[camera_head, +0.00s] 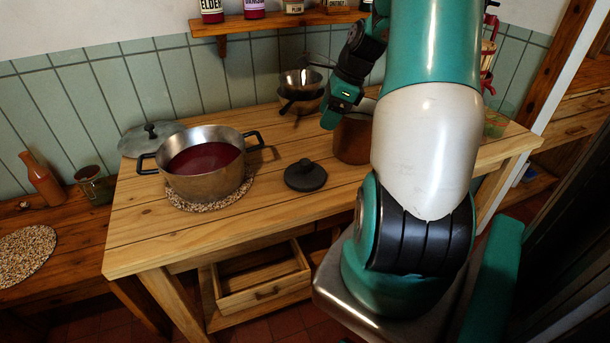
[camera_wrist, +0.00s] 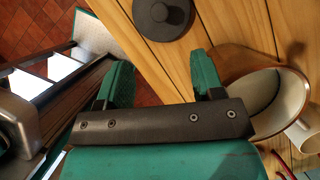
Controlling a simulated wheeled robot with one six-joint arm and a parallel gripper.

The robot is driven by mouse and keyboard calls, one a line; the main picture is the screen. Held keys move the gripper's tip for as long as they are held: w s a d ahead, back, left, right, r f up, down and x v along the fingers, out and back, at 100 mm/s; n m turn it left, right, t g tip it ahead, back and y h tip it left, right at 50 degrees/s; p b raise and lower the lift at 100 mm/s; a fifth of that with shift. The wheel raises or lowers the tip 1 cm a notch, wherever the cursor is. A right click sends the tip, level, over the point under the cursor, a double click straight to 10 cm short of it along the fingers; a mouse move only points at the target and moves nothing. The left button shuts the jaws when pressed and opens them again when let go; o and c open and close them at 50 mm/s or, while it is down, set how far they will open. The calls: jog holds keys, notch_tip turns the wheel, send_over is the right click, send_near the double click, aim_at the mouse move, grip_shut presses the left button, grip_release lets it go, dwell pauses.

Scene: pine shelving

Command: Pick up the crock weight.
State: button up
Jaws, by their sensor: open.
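The crock weight is a dark round disc with a knob on top (camera_head: 305,176). It lies flat on the wooden table, between the big pot and a brown crock. In the wrist view the crock weight (camera_wrist: 163,18) is at the top edge, partly cut off, beyond my fingertips. My gripper (camera_wrist: 162,76) is open, with its two green fingers apart and nothing between them. In the head view my gripper (camera_head: 334,110) is above the table near the crock, up and to the right of the weight; its fingers are hard to make out there.
A steel pot (camera_head: 207,182) of red liquid stands on a speckled mat, with a lid (camera_head: 150,138) behind it. The brown crock (camera_head: 351,140) stands close to my gripper; its open rim (camera_wrist: 291,95) shows in the wrist view. Stacked pans (camera_head: 301,90) are behind. Table in front of the weight is clear.

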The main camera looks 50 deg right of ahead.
aim_at(306, 161)
jog(key=x, duration=1)
jog(key=shift+a+f, duration=0.1)
jog(key=shift+f, duration=0.15)
jog(key=x, duration=0.2)
jog(key=p+x, duration=0.1)
jog(key=x, duration=0.2)
jog(key=shift+s+f, duration=0.2)
grip_shut()
jog(key=shift+r, duration=0.1)
